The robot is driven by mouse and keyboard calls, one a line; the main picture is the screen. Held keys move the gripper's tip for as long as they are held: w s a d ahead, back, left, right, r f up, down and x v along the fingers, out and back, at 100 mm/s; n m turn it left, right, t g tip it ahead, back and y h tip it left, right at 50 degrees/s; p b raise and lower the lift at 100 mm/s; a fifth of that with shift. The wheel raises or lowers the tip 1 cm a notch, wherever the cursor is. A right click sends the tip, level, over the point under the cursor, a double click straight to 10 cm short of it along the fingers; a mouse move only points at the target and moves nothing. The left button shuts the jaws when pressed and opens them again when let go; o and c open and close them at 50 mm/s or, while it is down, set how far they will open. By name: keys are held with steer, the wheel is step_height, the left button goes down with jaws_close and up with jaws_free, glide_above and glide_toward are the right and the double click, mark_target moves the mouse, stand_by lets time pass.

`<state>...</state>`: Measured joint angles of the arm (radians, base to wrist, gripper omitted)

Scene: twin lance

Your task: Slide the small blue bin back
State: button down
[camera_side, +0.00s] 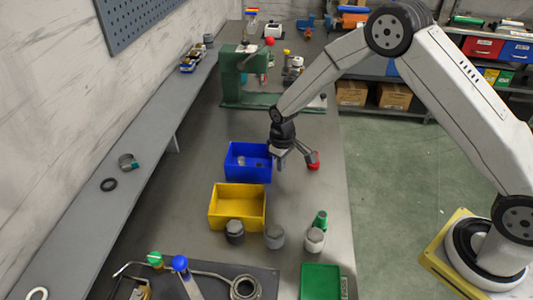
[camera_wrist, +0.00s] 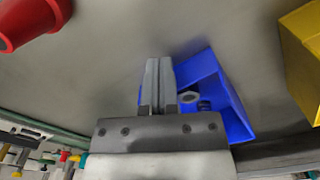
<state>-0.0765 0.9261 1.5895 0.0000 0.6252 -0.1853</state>
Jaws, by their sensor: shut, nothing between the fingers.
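The small blue bin (camera_side: 247,175) stands on the bench behind the yellow bin in the side view, with small parts inside it. In the wrist view the blue bin (camera_wrist: 232,108) is just right of and partly behind my fingers. My gripper (camera_side: 280,163) is at the right side of the blue bin in the side view. In the wrist view its fingers (camera_wrist: 158,68) are shut together with nothing between them. They overlap the bin's edge in that view; I cannot tell whether they touch it.
The yellow bin (camera_side: 237,221) is in front of the blue bin; it also shows in the wrist view (camera_wrist: 302,45). A red-tipped object (camera_side: 313,166) is right of my gripper. A green machine (camera_side: 238,80) stands farther back. Bare bench lies between it and the blue bin.

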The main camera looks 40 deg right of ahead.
mark_target(259, 163)
steer(key=shift+f, duration=0.8)
stand_by(0.4)
steer(key=shift+r, duration=0.3)
stand_by(0.3)
steer(key=shift+w+a, duration=0.2)
steer(key=shift+w, duration=0.05)
steer(key=shift+w+a, duration=0.5)
steer(key=shift+w, duration=0.1)
stand_by(0.7)
steer(key=shift+w+a, duration=0.65)
steer(key=shift+w+a, duration=0.1)
stand_by(0.3)
steer(key=shift+w+a, duration=0.55)
steer(key=shift+w, duration=0.05)
steer(key=shift+w+a, duration=0.15)
steer(key=shift+w, duration=0.05)
stand_by(0.4)
